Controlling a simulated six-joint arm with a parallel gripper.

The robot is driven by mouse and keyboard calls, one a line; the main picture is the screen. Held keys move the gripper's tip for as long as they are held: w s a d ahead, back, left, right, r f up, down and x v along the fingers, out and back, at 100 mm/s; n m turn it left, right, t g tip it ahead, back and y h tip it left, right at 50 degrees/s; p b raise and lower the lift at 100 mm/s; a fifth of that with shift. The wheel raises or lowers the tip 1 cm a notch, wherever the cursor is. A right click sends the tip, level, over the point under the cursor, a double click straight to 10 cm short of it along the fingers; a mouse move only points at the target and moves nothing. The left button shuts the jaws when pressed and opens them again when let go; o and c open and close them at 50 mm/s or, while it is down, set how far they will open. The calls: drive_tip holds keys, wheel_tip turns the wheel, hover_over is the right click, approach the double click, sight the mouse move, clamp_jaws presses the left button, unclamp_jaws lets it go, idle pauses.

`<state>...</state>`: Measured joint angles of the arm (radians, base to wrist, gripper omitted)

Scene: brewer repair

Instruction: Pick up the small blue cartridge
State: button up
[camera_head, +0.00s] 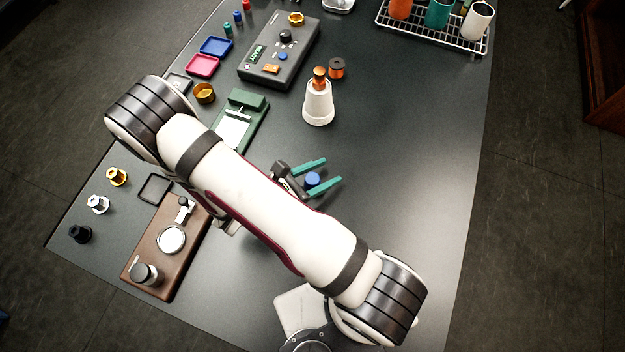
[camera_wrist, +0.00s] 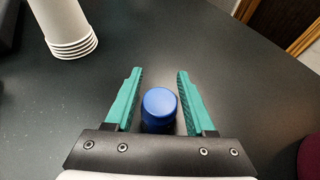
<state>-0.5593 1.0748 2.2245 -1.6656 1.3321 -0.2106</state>
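The small blue cartridge (camera_head: 312,179) stands on the dark table near the middle in the head view. It also shows in the wrist view (camera_wrist: 159,106), with its round blue top facing the camera. My gripper (camera_head: 325,172) has two teal fingers that are apart, one on each side of the cartridge. In the wrist view my gripper (camera_wrist: 159,72) is open, with a gap between the cartridge and each finger. The lower part of the cartridge is partly hidden by the dark gripper body.
A white cone-shaped holder (camera_head: 318,105) with an orange-topped piece stands beyond my gripper, with a brown spool (camera_head: 336,68) behind it. A grey control box (camera_head: 280,50) and a wire rack (camera_head: 440,38) with cups are at the back. The table's right side is clear.

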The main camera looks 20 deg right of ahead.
clamp_jaws()
